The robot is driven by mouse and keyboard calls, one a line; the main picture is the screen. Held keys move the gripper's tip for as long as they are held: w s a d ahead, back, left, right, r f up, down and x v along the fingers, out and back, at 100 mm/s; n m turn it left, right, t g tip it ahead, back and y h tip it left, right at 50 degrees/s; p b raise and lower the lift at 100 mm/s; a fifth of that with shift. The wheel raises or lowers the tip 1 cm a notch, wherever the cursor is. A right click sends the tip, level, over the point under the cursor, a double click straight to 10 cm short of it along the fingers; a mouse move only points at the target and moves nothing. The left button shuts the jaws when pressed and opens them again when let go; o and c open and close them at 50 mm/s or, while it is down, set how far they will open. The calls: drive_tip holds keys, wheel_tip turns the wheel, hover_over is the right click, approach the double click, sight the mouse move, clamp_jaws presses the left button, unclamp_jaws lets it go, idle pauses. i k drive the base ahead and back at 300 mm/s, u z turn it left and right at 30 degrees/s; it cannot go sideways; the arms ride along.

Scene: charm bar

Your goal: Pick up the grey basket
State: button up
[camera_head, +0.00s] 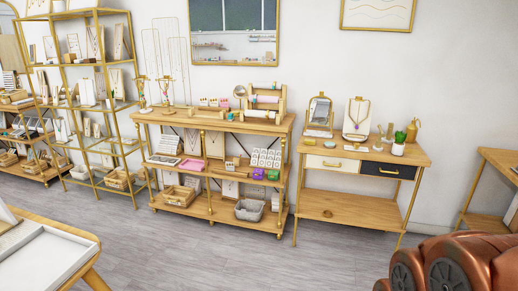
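The grey basket (250,210) sits on the bottom shelf of the wooden display unit (220,119), toward the right end. It is small, and its contents are too small to tell. White items stand close beside and behind it. A copper-coloured part of my own arm shows at the lower right corner. The fingers of my gripper do not show.
Right of the unit stands a console table (345,209) with jewellery displays on top. A gold-framed shelf (133,148) stands to the left. A wooden table with a white tray (45,262) fills the lower left. The grey floor (225,260) between is clear.

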sight(249, 211)
drive_tip(key=i, duration=2.75)
drive_tip(key=u, duration=2.8)
drive_tip(key=i, duration=0.95)
drive_tip(key=z, duration=1.6)
